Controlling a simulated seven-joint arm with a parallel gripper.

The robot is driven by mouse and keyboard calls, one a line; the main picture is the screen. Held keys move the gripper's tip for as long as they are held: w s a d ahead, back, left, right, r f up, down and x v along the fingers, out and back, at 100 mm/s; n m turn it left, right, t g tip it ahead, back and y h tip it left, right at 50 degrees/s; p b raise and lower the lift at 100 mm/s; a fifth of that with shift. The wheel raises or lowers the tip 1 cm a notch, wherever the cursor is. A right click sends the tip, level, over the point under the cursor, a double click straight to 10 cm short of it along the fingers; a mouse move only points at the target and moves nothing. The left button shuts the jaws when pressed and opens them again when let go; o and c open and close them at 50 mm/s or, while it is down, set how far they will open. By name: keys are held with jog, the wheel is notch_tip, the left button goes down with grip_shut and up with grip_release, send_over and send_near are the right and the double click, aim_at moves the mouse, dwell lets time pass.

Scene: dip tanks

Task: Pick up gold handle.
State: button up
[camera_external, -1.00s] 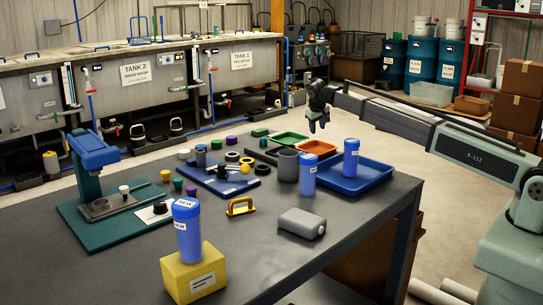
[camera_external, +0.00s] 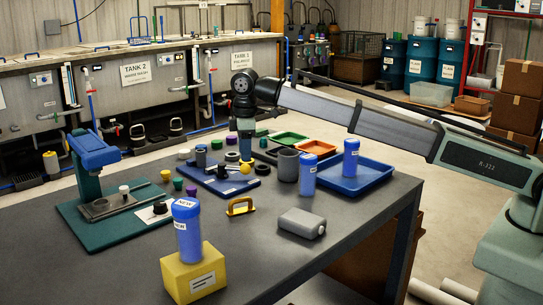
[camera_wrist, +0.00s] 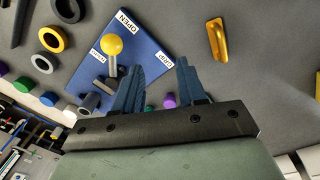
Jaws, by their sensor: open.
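The gold handle (camera_external: 240,208) lies on the grey table, near its middle, in the external view. It also shows at the upper right of the wrist view (camera_wrist: 215,40), apart from the fingers. My gripper (camera_external: 246,157) is over the far part of the table, above the blue board and farther back than the handle. In the wrist view my gripper (camera_wrist: 160,65) is open, with a clear gap between its two blue fingers and nothing held. The fingers partly cover the blue board in that view.
The blue board (camera_wrist: 147,36) carries a yellow-knobbed lever (camera_wrist: 112,45). Blue cylinders (camera_external: 308,178), a grey cup (camera_external: 288,166) and a blue tray (camera_external: 375,177) stand right. A yellow block (camera_external: 192,272) with a blue cylinder and a grey box (camera_external: 302,223) stand nearer. Bare table surrounds the handle.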

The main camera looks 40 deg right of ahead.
aim_at(240, 200)
jog(key=s+a+r+n, duration=0.2)
jog(key=s+a+n, duration=0.1)
jog(key=s+a, duration=0.45)
jog(key=shift+g, duration=0.4)
jog(key=f, duration=0.8)
jog(key=shift+w+a+f, duration=0.25)
jog(key=shift+a+f, duration=0.05)
jog(key=shift+w+d+f, duration=0.1)
jog(key=shift+f, duration=1.25)
jog(key=shift+w+d+f, duration=0.1)
jog(key=shift+f, duration=1.2)
jog(key=shift+c, duration=0.3)
grip_shut()
